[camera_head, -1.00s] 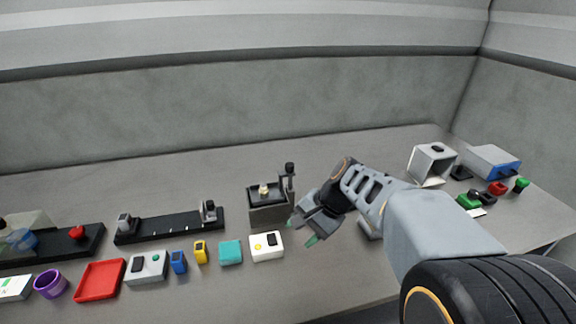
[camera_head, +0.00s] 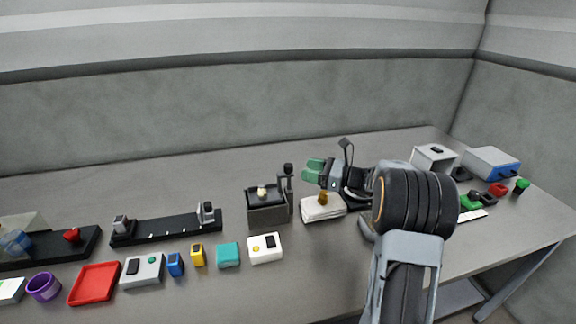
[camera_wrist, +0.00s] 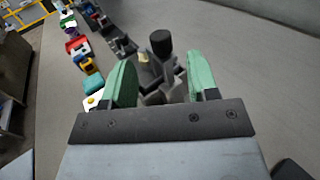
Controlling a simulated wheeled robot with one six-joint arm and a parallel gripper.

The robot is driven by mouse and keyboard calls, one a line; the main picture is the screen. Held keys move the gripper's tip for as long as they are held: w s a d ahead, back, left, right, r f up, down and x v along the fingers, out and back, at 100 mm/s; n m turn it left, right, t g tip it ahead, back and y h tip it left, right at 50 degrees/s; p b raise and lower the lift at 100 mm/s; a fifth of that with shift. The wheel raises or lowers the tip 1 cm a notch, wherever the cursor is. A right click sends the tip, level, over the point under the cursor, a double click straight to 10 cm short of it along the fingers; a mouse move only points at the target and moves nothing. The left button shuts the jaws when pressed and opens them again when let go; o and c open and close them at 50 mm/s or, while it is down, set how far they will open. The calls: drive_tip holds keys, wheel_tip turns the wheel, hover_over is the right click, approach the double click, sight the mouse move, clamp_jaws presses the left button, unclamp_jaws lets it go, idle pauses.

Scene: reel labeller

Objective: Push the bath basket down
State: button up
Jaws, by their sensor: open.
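The bath (camera_head: 268,215) is a grey box with a dark top holding a small cream piece. A post with a black knob (camera_head: 288,169), which I take to be the basket's handle, stands at its right side. My gripper (camera_head: 313,171) is to the right of the knob at about its height, with green fingertips pointing left toward it. In the wrist view the jaws (camera_wrist: 162,82) are apart and empty. The black knob (camera_wrist: 161,43) and the bath's top (camera_wrist: 149,72) show beyond and between the fingertips. The bath's lower part is mostly hidden there.
A white pad (camera_head: 322,209) with an amber-topped piece lies right of the bath, below my gripper. A white box (camera_head: 265,248) and a teal block (camera_head: 228,255) lie in front. A black rail (camera_head: 166,228) is at left. The table behind the bath is clear.

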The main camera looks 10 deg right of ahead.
sight(289, 165)
drive_tip(key=x, duration=0.7)
drive_tip(key=shift+a+p, duration=0.15)
drive_tip(key=shift+p, duration=0.15)
clamp_jaws()
